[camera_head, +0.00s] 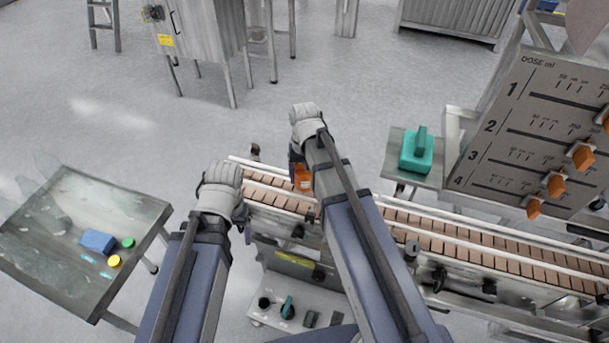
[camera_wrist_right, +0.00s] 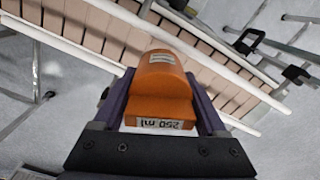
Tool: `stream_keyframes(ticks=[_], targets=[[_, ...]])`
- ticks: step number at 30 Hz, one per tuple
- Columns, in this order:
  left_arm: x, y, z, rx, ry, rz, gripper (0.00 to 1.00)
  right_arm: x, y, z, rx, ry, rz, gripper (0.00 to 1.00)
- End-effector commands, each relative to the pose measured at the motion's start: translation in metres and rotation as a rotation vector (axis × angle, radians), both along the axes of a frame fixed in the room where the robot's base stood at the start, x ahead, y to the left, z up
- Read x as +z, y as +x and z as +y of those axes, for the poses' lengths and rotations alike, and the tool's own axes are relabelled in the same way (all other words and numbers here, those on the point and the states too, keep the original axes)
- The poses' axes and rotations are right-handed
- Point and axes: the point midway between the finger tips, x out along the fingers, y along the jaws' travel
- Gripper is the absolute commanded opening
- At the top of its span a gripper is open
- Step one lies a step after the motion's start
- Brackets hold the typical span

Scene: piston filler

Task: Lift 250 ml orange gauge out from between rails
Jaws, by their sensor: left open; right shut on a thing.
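The orange gauge (camera_wrist_right: 163,85) is labelled 250 ml and fills the space between the fingers of my right gripper (camera_wrist_right: 165,95) in the right wrist view. My right gripper is shut on it, over the conveyor (camera_head: 480,240) with brown slats and pale side rails. In the head view the orange gauge (camera_head: 303,180) shows just left of my right forearm, partly hidden by the hand. I cannot tell whether it touches the slats. My left gripper (camera_head: 240,212) is open at the left end of the conveyor, its fingers mostly hidden by the hand.
A teal block with a handle (camera_head: 416,152) sits on a small stand behind the conveyor. A dose panel (camera_head: 535,130) with orange sliders stands at the right. A steel table (camera_head: 50,260) at the left holds a blue block (camera_head: 98,241) and yellow and green caps.

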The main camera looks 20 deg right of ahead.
Motion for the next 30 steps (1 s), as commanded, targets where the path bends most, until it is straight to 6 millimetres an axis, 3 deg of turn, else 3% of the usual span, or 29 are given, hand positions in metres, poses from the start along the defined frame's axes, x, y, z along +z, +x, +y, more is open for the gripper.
stream_keyframes(ticks=[15,30], targets=[[0.021,0.000,0.000,0.000,0.000,0.000,0.78,0.021,0.000,0.000,0.000,0.000,0.000,0.11],[0.021,0.000,0.000,0.000,0.000,0.000,0.78,0.021,0.000,0.000,0.000,0.000,0.000,0.11]])
